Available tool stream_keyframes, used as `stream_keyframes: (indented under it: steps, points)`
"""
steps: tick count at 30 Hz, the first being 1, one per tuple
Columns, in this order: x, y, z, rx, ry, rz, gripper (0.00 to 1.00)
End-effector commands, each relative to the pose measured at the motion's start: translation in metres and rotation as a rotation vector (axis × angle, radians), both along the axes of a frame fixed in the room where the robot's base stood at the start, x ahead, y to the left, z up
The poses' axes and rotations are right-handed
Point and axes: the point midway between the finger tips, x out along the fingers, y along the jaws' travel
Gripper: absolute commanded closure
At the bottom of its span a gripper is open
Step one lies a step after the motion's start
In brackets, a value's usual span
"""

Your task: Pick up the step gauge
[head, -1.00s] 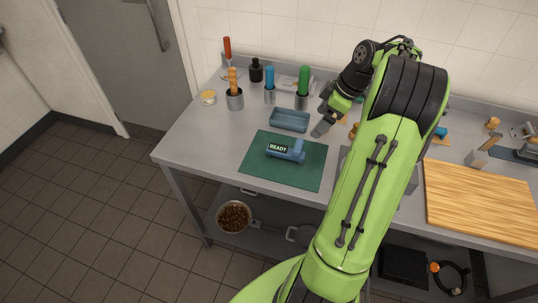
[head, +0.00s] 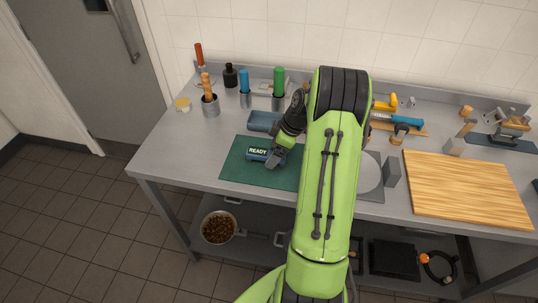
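No item is clearly recognisable as the step gauge. A blue block-like item with a READY label (head: 257,153) lies on the green mat (head: 238,173). My gripper (head: 272,162) is low over the mat, at the right end of this blue item and covering part of it. Whether it touches the item, and whether its fingers are open, is too small to tell. A grey upright block (head: 391,171) stands right of my arm, and another grey block (head: 456,146) stands behind the wooden board.
Cups with coloured handles, such as the green one (head: 279,82), stand at the back left. A wooden board (head: 468,190) lies at the right. The table's left front corner is clear.

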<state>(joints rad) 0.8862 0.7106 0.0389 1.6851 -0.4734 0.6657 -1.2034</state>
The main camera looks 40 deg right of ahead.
Motion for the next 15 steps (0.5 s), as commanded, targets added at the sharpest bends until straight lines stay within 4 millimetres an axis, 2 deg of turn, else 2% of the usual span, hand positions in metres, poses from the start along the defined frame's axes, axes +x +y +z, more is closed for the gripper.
stream_keyframes:
  steps: [2, 3, 15]
  points:
    - [0.0, -0.0001, 0.0007, 0.0, 0.0, 0.0, 0.06]
    - [0.0, -0.0002, 0.0008, 0.0, 0.0, 0.0, 0.09]
    - [-0.0001, -0.0002, 0.0011, 0.0, 0.0, 0.0, 0.71]
